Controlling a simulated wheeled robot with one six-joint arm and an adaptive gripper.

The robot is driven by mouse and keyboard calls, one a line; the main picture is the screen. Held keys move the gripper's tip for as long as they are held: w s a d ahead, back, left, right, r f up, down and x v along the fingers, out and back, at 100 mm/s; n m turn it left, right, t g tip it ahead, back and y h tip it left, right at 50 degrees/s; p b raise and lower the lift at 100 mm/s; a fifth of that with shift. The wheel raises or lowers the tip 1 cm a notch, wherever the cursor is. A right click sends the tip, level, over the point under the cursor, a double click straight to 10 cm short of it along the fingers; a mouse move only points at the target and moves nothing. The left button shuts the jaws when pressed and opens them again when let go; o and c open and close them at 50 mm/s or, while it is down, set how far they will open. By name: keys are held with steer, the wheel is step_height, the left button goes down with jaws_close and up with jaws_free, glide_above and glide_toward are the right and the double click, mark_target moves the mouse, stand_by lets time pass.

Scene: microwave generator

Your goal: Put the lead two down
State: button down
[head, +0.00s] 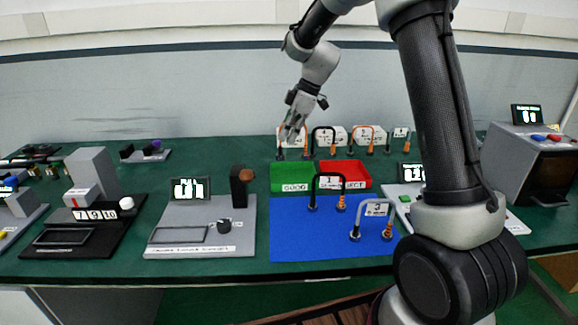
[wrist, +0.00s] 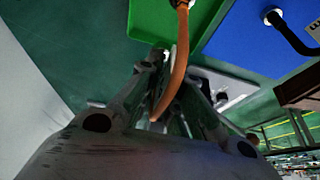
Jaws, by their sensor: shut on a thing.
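My gripper (head: 293,128) is shut on an orange lead (wrist: 177,75) near the back of the table. In the wrist view the lead runs between the fingers, its upper end in front of the green tray. The lead's number is hidden or too small to read, and I cannot tell whether it touches the table. A black lead (wrist: 290,36) also shows on the blue mat (wrist: 245,45) in the wrist view.
Several labelled leads (head: 370,127) stand in a row at the back. A green tray (head: 292,172) and a red tray (head: 345,170) sit between them and the mat. A grey device (head: 200,215) stands left of the mat. The mat's left part is clear.

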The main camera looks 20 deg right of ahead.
step_height(320, 180, down, 7)
steer(key=shift+f, duration=0.15)
steer(key=shift+f, duration=0.1)
steer(key=c, duration=1.6)
jaws_free()
steer(key=shift+o, duration=0.2)
